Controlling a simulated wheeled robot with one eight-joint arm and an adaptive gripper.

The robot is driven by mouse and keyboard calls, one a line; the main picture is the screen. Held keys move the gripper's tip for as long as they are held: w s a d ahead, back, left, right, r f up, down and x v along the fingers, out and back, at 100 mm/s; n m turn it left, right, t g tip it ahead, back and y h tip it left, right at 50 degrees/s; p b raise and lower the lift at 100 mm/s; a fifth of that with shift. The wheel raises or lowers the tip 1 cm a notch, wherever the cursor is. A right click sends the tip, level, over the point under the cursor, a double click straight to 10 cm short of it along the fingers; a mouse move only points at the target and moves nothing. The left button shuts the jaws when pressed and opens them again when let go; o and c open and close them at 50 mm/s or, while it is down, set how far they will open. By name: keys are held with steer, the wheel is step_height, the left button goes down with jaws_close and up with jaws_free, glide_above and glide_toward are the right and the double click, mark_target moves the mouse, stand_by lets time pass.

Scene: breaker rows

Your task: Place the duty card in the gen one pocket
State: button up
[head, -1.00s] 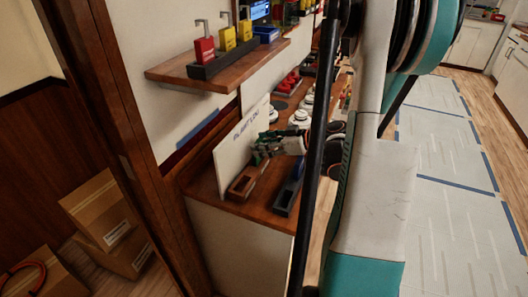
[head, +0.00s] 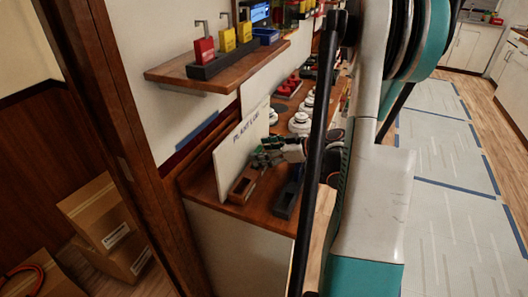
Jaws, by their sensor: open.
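My gripper (head: 264,158) is open in the head view, above the near end of the wooden counter and in front of a white panel with lettering. No card can be made out in or under its fingers. A small brown open-topped holder (head: 242,188) sits on the counter just below and left of the gripper. A dark blue-grey holder (head: 285,202) sits to its right, partly behind my arm. I cannot tell which holder, if either, is the gen one pocket. The duty card cannot be made out.
The white lettered panel (head: 230,168) stands upright beside the brown holder. A wall shelf (head: 175,74) above carries red and yellow padlocks. Round white pieces (head: 299,123) and red ones stand farther back on the counter. Clear floor with blue tape lines lies at right.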

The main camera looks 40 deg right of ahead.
steer(key=p+v, duration=0.3)
steer(key=v, duration=0.9)
steer(key=shift+r, duration=0.15)
steer(key=shift+a, duration=0.1)
